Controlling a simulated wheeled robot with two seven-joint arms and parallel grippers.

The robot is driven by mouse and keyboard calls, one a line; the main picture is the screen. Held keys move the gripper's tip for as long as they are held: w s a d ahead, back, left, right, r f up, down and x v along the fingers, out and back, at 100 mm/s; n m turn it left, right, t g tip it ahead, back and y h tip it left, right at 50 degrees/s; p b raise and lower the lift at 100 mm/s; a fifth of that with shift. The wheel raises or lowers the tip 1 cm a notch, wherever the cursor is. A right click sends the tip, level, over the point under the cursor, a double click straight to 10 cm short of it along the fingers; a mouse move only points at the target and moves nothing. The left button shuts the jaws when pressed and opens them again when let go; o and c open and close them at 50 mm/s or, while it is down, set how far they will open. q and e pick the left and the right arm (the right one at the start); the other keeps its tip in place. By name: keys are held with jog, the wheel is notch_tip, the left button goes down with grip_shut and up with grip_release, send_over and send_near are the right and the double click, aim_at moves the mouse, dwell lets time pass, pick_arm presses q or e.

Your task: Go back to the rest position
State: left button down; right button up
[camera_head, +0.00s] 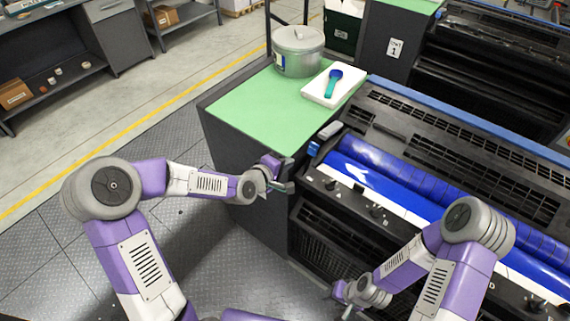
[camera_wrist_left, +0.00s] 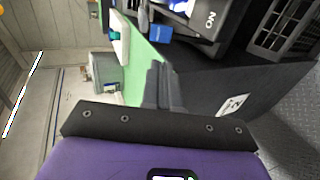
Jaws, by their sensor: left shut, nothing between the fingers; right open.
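My left gripper (camera_head: 287,176) is shut and empty. It hangs in front of the near corner of the green-topped cabinet (camera_head: 240,115), beside the ink unit (camera_head: 330,200). In the left wrist view its two dark fingers (camera_wrist_left: 163,86) lie together with nothing between them. My right gripper (camera_head: 341,302) is low in front of the ink unit, small and partly hidden by its own wrist. It is open, and I see nothing held in it.
A lidded metal pot (camera_head: 298,52) and a white tray (camera_head: 350,88) with a blue-green tool (camera_head: 332,84) stand on the green top. The ink unit with blue rollers (camera_head: 400,180) fills the right. Open floor (camera_head: 60,265) lies to the left.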

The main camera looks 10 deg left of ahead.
dwell(0.6)
pick_arm(q)
jog(key=s+d+f+m+g+b, duration=0.1)
jog(key=s+f+m+g, duration=0.15)
jog(key=s+f, duration=0.45)
jog(key=s+d+f+m+g+b, duration=0.1)
jog(key=s+f+m+g, duration=0.15)
jog(key=f, duration=0.85)
jog(key=s+f+m+g, duration=0.2)
jog(key=s+f, duration=0.4)
jog(key=s, duration=0.3)
jog(key=s+f+m+g+y+b, duration=0.1)
jog(key=s+f+m+g, duration=0.2)
jog(key=s+f, duration=0.4)
jog(key=shift+s+a+g, duration=0.25)
jog(key=shift+s+g, duration=0.35)
jog(key=shift+s, duration=0.55)
